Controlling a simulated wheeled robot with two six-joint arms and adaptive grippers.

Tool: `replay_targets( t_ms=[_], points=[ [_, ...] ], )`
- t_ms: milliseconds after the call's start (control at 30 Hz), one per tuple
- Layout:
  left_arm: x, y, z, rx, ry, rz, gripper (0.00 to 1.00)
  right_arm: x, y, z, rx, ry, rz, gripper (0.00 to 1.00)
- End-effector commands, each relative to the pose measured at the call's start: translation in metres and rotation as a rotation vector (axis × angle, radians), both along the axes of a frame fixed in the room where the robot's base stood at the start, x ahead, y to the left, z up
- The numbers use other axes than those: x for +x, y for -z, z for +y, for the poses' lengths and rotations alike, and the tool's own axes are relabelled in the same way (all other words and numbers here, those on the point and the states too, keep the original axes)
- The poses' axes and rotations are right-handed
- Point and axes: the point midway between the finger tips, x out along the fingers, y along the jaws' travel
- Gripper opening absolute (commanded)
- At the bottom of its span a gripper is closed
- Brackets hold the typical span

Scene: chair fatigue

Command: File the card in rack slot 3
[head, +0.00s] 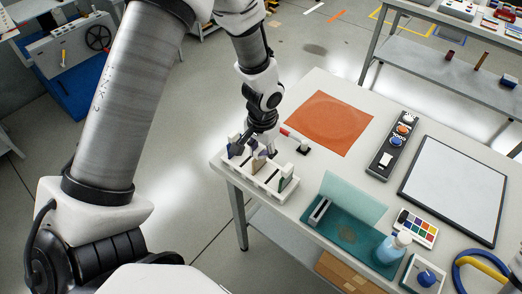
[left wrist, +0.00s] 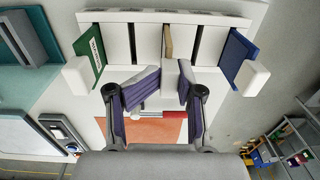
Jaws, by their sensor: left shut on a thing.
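The white rack (head: 268,181) stands at the table's left corner, and its slotted body (left wrist: 120,17) shows at the top of the left wrist view. A tan card (left wrist: 168,42) stands in the middle slot, with bare dark slots on both sides. It also shows in the head view (head: 257,165). My left gripper (head: 264,150) is over the rack, its fingers (left wrist: 165,84) shut on the card's white tab (left wrist: 172,74). How deep the card sits is hidden. A green card (left wrist: 90,50) and a blue card (left wrist: 238,52) stand in the outer slots. My right gripper is out of view.
Beyond the rack are a red-and-white rod (head: 291,135) and an orange mat (head: 328,122). A button panel (head: 393,145), a framed white board (head: 455,190), a teal tray (head: 345,232), a bottle (head: 393,248) and a colour palette (head: 415,228) occupy the table to the right.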

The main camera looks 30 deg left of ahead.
Motion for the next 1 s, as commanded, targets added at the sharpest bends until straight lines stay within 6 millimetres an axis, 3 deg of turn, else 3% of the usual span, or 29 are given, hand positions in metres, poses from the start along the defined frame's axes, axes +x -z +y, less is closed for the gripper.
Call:
replay_targets(
  t_ms=[33, 67, 133, 433, 567, 1000],
  points=[
    [0.0, 0.002, 0.0, 0.0, 0.0, 0.0, 0.0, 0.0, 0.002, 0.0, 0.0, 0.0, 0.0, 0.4],
    [0.0, 0.001, 0.0, 0.0, 0.0, 0.0, 0.46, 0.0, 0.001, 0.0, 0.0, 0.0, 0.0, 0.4],
    [0.0, 0.001, 0.0, 0.0, 0.0, 0.0, 0.71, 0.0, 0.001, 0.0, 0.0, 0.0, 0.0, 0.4],
    [0.0, 0.0, 0.0, 0.0, 0.0, 0.0, 0.73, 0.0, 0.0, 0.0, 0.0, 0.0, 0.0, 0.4],
    [0.001, -0.009, 0.0, 0.001, 0.0, -0.004, 0.73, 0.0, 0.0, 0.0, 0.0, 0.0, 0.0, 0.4],
    [0.0, -0.107, -0.003, 0.001, -0.001, -0.004, 0.73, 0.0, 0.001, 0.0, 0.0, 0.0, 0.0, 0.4]
  ],
)
